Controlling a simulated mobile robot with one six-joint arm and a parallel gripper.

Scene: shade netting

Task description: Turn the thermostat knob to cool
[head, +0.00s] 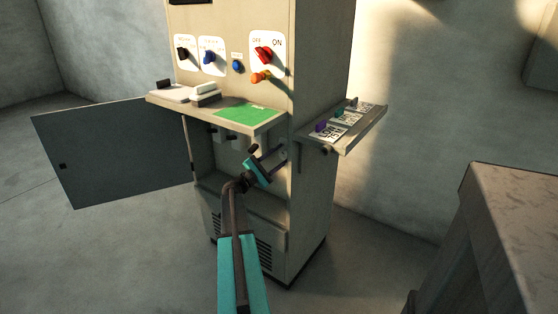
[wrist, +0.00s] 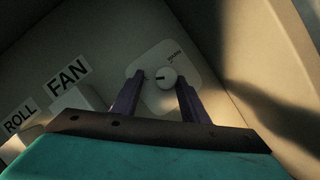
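In the wrist view a round white knob (wrist: 167,80) with a dark mark sits on a pale rounded plate (wrist: 190,62). A gap shows at the right finger; the left fingertip is close, and contact is unclear. In the head view my gripper (head: 268,154) reaches into the open lower bay of the grey cabinet (head: 320,205), below the shelf. The knob is not clearly visible there.
FAN (wrist: 67,74) and ROLL (wrist: 20,118) labels lie left of the knob. The cabinet door (head: 115,150) hangs open at left. Above are a shelf with a green mat (head: 248,115) and a red switch (head: 264,54). A side tray (head: 345,130) juts right.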

